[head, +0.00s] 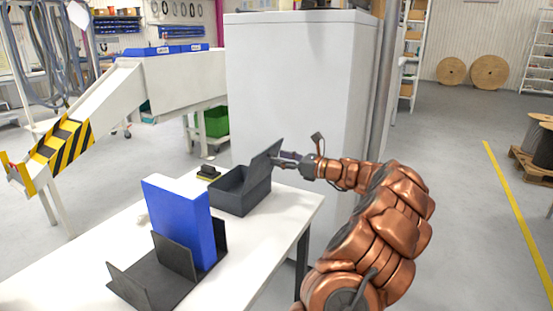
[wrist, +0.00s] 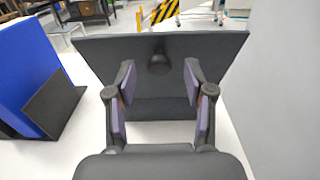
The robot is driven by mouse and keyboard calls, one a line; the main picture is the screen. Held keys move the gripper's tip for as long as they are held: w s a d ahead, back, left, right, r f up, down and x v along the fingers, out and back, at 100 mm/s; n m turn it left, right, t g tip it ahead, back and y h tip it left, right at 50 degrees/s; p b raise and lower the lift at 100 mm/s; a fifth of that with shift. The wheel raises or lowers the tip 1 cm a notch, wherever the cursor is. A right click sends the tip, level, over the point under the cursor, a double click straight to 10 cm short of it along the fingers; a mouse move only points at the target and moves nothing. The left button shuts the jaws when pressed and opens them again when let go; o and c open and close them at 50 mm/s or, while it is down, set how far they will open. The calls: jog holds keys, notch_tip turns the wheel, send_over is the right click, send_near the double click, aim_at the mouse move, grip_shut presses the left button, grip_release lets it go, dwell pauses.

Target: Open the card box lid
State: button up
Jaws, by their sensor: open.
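The dark grey card box (head: 238,196) stands on the white table, towards its far right corner. Its lid (head: 266,160) is up, standing steeply at the box's right side, and the box's inside shows. In the wrist view the lid (wrist: 105,52) faces me as a dark panel with a round black knob (wrist: 158,64). My gripper (head: 284,159) is at the lid's outer face, to the right of it in the head view. In the wrist view my gripper (wrist: 159,76) is open, with its fingers to either side of the knob and a visible gap to it.
A blue binder (head: 183,220) stands in a dark holder (head: 133,288) at the table's front. A small black and yellow item (head: 208,172) lies behind the box. A tall pale grey cabinet (head: 290,90) stands close behind the table. Open floor lies to the right.

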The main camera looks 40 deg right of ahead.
jog(key=shift+x, duration=1.05)
grip_shut()
